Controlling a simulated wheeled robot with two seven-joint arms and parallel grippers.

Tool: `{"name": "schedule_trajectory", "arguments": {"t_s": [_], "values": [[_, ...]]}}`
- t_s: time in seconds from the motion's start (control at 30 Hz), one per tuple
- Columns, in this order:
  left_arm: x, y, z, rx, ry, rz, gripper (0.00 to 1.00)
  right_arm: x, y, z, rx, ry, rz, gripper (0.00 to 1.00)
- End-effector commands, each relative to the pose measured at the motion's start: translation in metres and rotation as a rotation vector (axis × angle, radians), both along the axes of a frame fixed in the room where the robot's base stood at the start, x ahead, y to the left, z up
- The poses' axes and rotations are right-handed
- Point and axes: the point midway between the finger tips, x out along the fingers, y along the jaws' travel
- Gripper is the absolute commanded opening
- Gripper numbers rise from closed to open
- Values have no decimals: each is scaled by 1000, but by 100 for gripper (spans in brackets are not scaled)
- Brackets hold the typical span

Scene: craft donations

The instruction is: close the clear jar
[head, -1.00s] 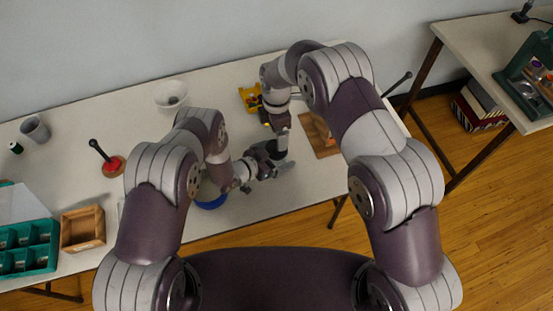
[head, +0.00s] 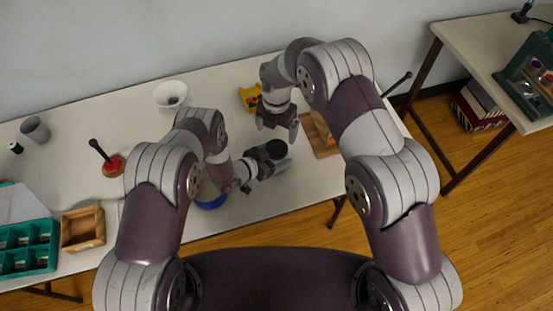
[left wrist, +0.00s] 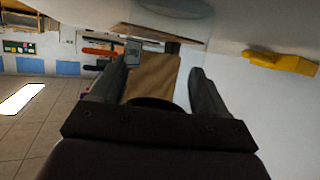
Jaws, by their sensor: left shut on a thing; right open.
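My left gripper (head: 276,166) is shut on the clear jar, whose glass is hard to make out between the fingers. A dark round lid (head: 277,149) shows at the top of the held jar; I cannot tell how tightly it sits. In the left wrist view, the left fingers (left wrist: 155,90) stand apart, with a dark curved edge low between them. My right gripper (head: 277,128) is open and empty, just above the dark lid and apart from it.
A wooden board (head: 325,148) lies right of the grippers, partly behind my right arm. A yellow item (head: 250,97), a white bowl (head: 171,95), a blue round thing (head: 212,203), a red-based stick (head: 113,167), a wooden box (head: 83,228) and a teal divided tray (head: 42,259) are on the table.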

Motion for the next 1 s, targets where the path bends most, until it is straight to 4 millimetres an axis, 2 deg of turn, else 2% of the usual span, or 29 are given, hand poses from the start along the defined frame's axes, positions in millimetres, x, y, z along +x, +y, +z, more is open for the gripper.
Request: {"name": "schedule_trajectory", "arguments": {"t_s": [0.37, 0.73, 1.0], "values": [[0, 0, 0, 0, 0, 0, 0, 0, 0, -6, 0, 1, 9, 94], [0, 0, 0, 0, 0, 0, 0, 0, 0, -62, 0, 1, 7, 94], [0, 0, 0, 0, 0, 0, 0, 0, 0, -80, 0, 0, 7, 94]]}}
